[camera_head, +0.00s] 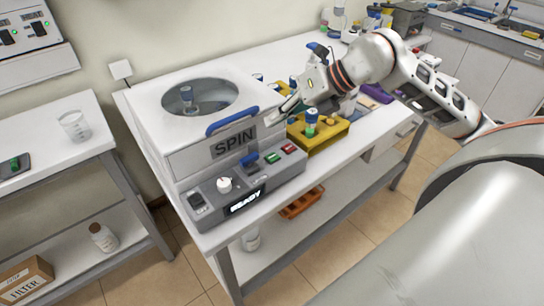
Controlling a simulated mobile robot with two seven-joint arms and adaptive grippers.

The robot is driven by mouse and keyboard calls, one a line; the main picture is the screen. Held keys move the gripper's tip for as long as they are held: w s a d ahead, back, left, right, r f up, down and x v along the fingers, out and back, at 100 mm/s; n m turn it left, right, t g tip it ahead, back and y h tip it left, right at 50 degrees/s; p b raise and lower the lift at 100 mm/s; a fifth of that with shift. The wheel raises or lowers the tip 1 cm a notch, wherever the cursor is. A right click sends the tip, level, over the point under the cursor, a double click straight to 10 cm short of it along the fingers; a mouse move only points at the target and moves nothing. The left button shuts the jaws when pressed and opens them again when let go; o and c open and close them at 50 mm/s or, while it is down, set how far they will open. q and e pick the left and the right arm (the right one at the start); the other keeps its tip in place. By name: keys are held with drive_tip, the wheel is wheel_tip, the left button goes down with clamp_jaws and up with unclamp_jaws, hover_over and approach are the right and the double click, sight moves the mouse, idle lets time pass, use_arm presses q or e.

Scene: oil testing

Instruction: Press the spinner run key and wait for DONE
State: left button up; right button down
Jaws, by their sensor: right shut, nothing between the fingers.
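The spinner (185,140) stands on the white bench, its lid down, with a round window on top and a blue handle (232,121) at the front edge. Its front panel carries a white knob (224,184), a green key (271,158), a red key (288,149) and a blue lever (250,157). The display (246,199) reads READY. My right gripper (277,115) is shut and empty, beside the spinner's right side, above and behind the coloured keys. It appears apart from the keys. My left gripper is not in view.
A yellow rack (322,134) with capped tubes stands right of the spinner, close under my right arm. More bottles and racks stand behind it. A side table (60,165) with a beaker (74,125) is at the left. The lower shelf holds an orange rack (302,203).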

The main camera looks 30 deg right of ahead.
sight(275, 157)
wheel_tip(275, 157, down, 8)
drive_tip(key=b, duration=0.4)
drive_tip(key=shift+r, duration=0.2)
drive_tip(key=shift+f+b, duration=0.25)
drive_tip(key=shift+b, duration=0.1)
drive_tip(key=shift+f, duration=0.15)
idle(0.7)
drive_tip(key=shift+f+b, duration=0.35)
drive_tip(key=shift+b, duration=0.15)
